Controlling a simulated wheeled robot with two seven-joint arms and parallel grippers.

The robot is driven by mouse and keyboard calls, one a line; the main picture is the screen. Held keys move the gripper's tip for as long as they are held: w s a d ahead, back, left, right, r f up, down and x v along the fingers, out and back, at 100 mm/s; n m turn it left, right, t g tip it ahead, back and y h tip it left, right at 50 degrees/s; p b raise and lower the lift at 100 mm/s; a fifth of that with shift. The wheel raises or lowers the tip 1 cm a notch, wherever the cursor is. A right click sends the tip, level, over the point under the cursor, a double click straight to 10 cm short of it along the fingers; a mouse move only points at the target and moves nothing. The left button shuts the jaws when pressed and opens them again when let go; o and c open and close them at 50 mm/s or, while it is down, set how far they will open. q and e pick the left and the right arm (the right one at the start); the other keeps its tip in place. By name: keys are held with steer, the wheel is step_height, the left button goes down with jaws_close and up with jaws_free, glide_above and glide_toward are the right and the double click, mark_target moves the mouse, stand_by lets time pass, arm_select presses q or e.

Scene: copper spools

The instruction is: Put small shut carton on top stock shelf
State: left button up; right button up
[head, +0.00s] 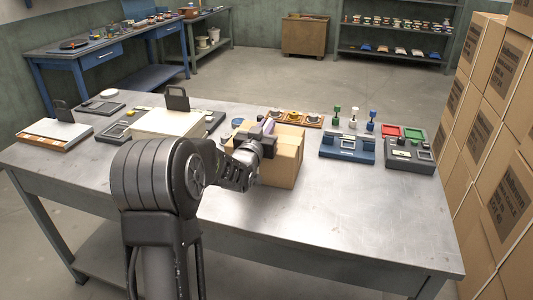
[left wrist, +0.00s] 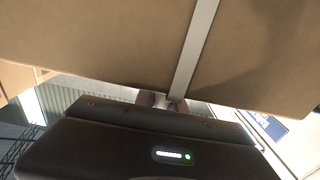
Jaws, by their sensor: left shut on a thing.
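A small brown shut carton (head: 284,163) is at the middle of the steel table, in front of my left arm's end. My left gripper (head: 266,138) is at its upper left side and is shut on it. In the left wrist view the carton (left wrist: 110,45) fills the upper part, with a pale tape strip down its face. The fingertips are mostly hidden. I cannot tell whether the carton touches the table. A shelving unit (head: 392,54) with rows of small items stands at the back right. My right gripper is not in view.
The steel table (head: 340,215) is bare at its front right. A white box (head: 168,122), a blue device (head: 347,148) and a dark grey device (head: 409,155) stand on it. Stacked large cartons (head: 500,140) line the right side. Open floor lies behind the table.

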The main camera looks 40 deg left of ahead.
arm_select(q)
jaws_close()
stand_by(0.8)
steer(key=shift+r, duration=0.2)
steer(key=shift+r, duration=0.1)
step_height(320, 180, up, 10)
steer(key=shift+f, duration=0.1)
stand_by(0.4)
stand_by(0.8)
